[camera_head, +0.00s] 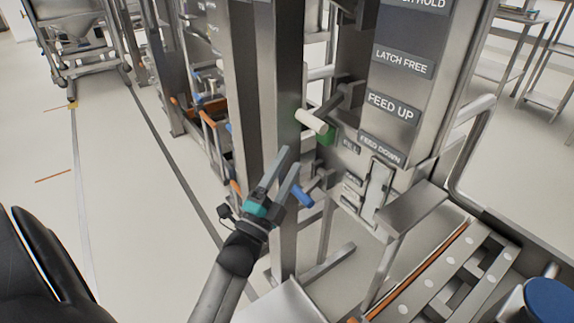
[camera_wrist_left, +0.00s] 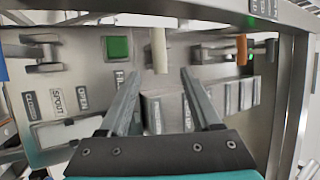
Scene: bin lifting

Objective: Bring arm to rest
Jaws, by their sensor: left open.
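My left gripper (camera_head: 290,157) is open and empty in the head view, in front of a steel post and left of the labelled machine panel (camera_head: 396,92). The wrist view shows its two fingers (camera_wrist_left: 159,73) spread apart, pointing toward a panel. A cream handle (camera_wrist_left: 158,50) shows between the fingertips there, with no visible grip on it. A cream handle (camera_head: 311,121) also stands out from the machine in the head view, above and right of the gripper. A blue handle (camera_head: 301,196) is close beside the fingers. My right gripper is not in view.
Steel posts (camera_head: 287,75) stand close to my left arm. A green button (camera_wrist_left: 117,47) and an orange handle (camera_wrist_left: 241,50) are on the panel. A conveyor (camera_head: 440,275) with a rail lies at lower right. The floor (camera_head: 120,210) at left is clear.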

